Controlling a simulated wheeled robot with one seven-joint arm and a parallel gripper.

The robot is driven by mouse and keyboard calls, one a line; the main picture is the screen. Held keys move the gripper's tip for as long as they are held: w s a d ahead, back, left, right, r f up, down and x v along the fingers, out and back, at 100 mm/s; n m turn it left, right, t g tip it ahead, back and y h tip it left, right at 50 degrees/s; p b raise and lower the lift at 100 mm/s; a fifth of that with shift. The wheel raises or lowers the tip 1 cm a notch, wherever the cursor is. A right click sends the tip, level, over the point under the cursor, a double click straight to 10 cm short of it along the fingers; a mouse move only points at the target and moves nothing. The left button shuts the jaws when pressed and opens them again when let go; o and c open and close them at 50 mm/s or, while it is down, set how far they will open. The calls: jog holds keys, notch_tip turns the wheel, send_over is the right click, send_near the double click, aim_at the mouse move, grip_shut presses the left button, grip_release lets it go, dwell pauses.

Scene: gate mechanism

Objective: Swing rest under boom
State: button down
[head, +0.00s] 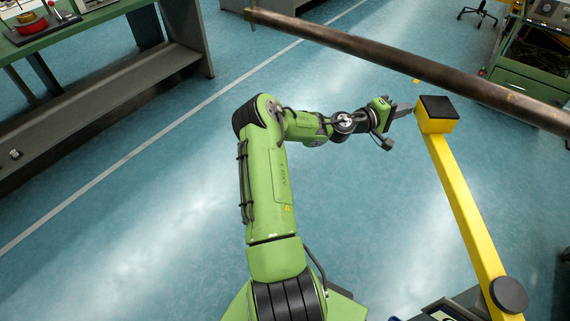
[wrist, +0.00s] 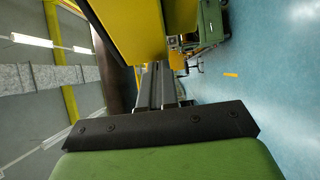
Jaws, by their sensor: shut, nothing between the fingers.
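The boom (head: 400,63) is a long brown metal bar crossing the top of the head view from upper left to right. The rest (head: 462,195) is a yellow arm with a yellow head block and a black pad (head: 437,106) on top. Its head is on the near side of the boom, not visibly under it. My gripper (head: 411,108) is shut and empty, its fingertips just left of the head block; contact cannot be told. In the wrist view, the yellow block (wrist: 130,30) lies above my fingers (wrist: 160,75), and the dark boom (wrist: 113,75) is beyond them.
A green workbench (head: 75,30) stands at the upper left. A green cabinet (head: 525,75) stands at the upper right behind the boom. A dark round cap (head: 509,294) sits at the rest's near end.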

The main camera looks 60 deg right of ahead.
jog(key=s+d, duration=0.4)
jog(key=s, duration=0.8)
jog(key=s+d, duration=0.4)
jog(key=s, duration=0.8)
jog(key=shift+s+d+b, duration=0.15)
jog(key=shift+d+b, duration=0.15)
jog(key=shift+b, duration=0.15)
jog(key=shift+r, duration=0.1)
jog(key=w, duration=1.4)
jog(key=shift+d, duration=0.35)
